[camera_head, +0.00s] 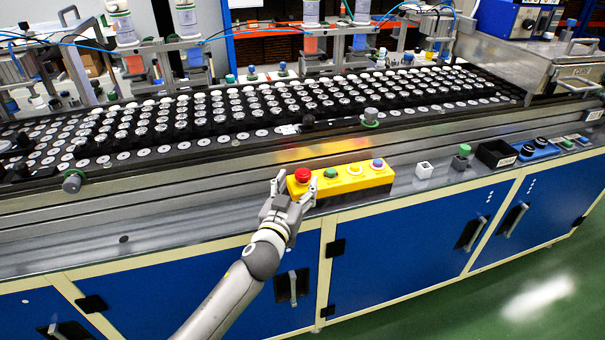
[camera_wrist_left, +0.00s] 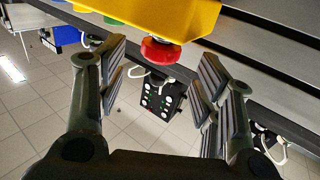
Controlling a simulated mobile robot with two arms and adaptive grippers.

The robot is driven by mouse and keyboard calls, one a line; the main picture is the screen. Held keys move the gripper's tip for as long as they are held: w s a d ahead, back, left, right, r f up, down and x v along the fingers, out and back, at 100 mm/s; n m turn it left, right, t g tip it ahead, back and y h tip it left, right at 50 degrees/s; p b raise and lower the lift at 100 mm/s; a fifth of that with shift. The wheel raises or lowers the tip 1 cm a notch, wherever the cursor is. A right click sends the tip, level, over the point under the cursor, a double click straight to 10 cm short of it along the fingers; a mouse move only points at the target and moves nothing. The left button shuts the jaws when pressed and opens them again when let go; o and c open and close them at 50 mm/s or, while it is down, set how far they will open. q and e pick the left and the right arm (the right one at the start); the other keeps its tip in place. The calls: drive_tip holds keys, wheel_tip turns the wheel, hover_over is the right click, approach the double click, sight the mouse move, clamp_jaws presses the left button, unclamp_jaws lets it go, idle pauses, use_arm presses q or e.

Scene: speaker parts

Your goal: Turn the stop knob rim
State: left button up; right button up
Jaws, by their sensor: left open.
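The red stop knob (camera_head: 302,175) sits at the left end of the yellow control box (camera_head: 345,186), on the front ledge of the line. My left gripper (camera_head: 293,190) is at the box's left end, its fingers spread on either side of the knob as seen in the head view. In the left wrist view, the red knob (camera_wrist_left: 160,51) hangs from the yellow box (camera_wrist_left: 180,15) at the top, between the two open finger pads (camera_wrist_left: 160,85) and beyond them. No contact with the knob shows. My right gripper is not in view.
Green, yellow and blue buttons sit along the box to the right of the knob. A white block (camera_head: 424,170), a green-based knob (camera_head: 461,155) and a black bin (camera_head: 496,153) stand further right on the ledge. Blue cabinets (camera_head: 420,240) with handles lie below.

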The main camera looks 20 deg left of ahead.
sight(301, 178)
use_arm(q)
drive_tip(key=shift+w, duration=2.15)
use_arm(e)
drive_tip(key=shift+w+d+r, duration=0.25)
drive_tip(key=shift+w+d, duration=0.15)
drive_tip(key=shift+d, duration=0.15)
